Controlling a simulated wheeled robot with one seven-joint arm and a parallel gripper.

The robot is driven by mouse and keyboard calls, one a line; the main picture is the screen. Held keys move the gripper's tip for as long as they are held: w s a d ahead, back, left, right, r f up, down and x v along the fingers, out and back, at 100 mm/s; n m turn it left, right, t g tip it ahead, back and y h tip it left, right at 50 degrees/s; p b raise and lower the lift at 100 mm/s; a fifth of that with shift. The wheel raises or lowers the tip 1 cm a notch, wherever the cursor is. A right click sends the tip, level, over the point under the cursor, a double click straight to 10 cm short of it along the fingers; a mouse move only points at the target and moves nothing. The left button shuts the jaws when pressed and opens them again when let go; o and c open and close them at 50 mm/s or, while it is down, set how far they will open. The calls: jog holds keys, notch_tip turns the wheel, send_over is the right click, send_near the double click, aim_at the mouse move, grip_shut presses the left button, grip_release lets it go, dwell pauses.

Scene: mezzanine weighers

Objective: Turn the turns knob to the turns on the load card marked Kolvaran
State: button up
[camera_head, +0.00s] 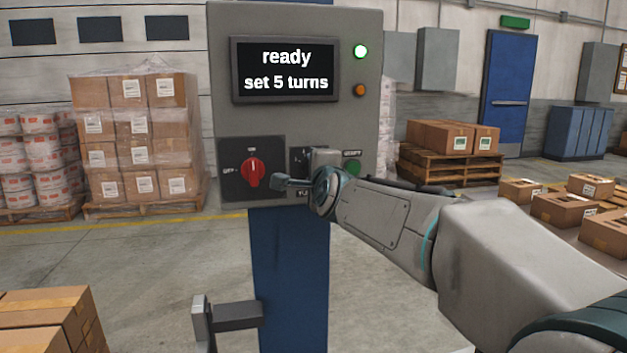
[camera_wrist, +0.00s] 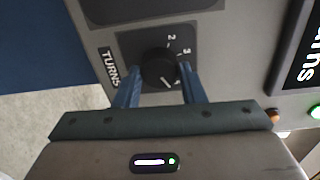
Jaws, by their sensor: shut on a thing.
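My gripper (camera_wrist: 160,73) is shut on the knob, with one blue finger on each side. In the head view my arm hides the knob and most of its plate. The screen (camera_head: 285,70) reads "ready, set 5 turns". I see no readable card marked Kolvaran.
The grey control panel (camera_head: 225,110) stands on a blue post (camera_head: 285,270). A red off/on switch (camera_head: 252,172) and a green button (camera_head: 352,168) flank my gripper. The green lamp (camera_head: 361,51) is lit. Boxes stand on pallets behind and on the right; open floor lies between.

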dwell(0.4)
jog(key=o, duration=1)
